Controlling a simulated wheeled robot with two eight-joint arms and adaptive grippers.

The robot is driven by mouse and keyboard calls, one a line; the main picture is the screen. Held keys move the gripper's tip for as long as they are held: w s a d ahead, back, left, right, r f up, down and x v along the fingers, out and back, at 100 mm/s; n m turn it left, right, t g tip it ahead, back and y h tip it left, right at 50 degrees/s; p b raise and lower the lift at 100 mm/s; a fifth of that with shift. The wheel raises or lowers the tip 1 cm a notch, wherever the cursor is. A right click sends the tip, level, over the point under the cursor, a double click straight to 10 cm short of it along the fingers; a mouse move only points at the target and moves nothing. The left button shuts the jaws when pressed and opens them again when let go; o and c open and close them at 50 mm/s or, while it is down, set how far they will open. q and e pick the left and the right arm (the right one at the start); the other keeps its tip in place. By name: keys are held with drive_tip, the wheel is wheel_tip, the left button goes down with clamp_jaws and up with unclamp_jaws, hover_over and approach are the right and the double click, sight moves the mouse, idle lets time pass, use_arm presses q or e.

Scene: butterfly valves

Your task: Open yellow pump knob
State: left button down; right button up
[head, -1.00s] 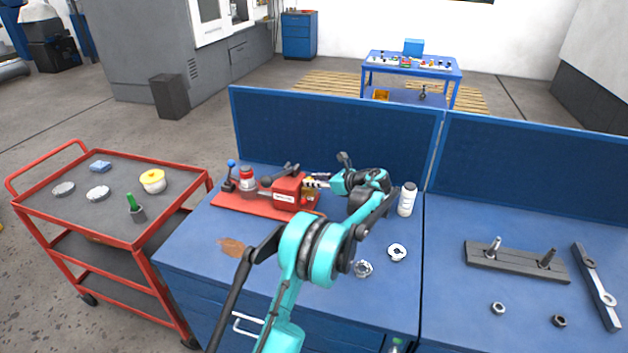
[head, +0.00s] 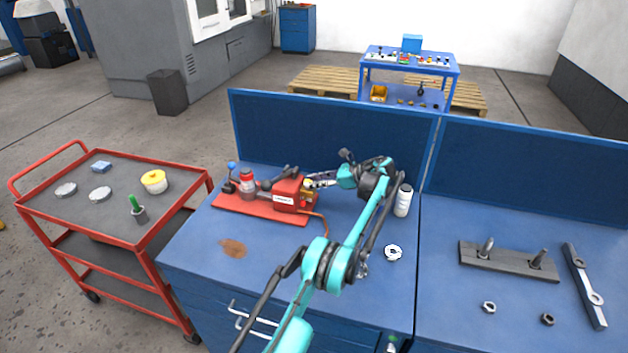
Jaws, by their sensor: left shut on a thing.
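The red pump (head: 287,194) stands on a red base plate (head: 250,206) at the back left of the blue workbench. Its yellow knob (head: 308,184) shows only as a small patch at the pump's right end, partly hidden by my gripper. My left gripper (head: 314,182) reaches in from the right, and its fingers are shut on the yellow knob. The fingertips are small here, and how far the knob is turned cannot be told. My right gripper is out of view.
A white bottle (head: 403,200) stands close to the right of my left wrist. A metal ring (head: 393,253) lies on the bench. A blue panel (head: 330,130) rises behind it. A red cart (head: 100,200) stands at the left.

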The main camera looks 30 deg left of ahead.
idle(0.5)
use_arm(q)
drive_tip(key=c, duration=1.5)
unclamp_jaws()
